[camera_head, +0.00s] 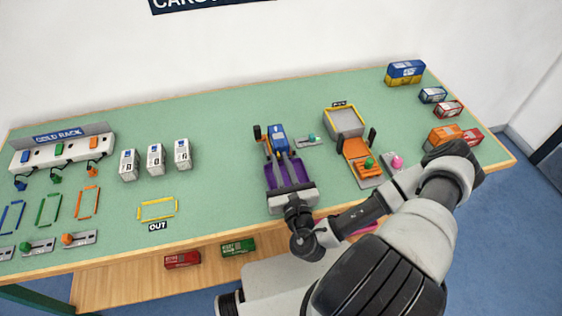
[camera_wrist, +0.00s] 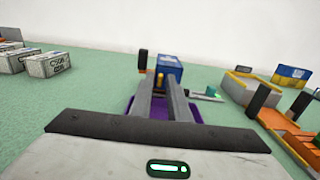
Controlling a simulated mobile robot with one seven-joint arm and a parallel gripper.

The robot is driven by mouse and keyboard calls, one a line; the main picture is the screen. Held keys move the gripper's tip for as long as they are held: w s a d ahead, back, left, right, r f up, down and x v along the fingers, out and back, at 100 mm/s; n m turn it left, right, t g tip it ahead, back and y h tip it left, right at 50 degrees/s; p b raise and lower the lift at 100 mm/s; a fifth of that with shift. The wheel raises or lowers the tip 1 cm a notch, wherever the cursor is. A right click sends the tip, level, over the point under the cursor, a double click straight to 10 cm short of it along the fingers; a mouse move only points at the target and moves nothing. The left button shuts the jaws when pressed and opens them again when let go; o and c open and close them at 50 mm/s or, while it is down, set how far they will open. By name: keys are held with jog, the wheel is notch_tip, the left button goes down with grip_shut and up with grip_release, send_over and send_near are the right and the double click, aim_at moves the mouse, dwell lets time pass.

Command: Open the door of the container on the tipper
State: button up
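A small blue container (camera_head: 278,136) stands at the far end of the purple tipper (camera_head: 280,176) in the middle of the table. It also shows in the wrist view (camera_wrist: 167,68), just beyond my fingertips. My gripper (camera_head: 283,157) reaches over the purple bed from the near side, its two grey fingers pointing at the container. In the wrist view my gripper (camera_wrist: 161,80) is open, with a small yellow-orange part showing between the fingertips. I cannot tell if they touch it. My fingers and palm hide much of the tipper and the lower container.
A second, orange tipper (camera_head: 358,148) and a grey bin (camera_head: 344,122) stand to the right. A lever with a teal knob (camera_head: 312,139) is right of the blue container. Three white containers (camera_head: 156,158) stand left. The table between them and the purple tipper is clear.

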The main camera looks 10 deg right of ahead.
grip_shut()
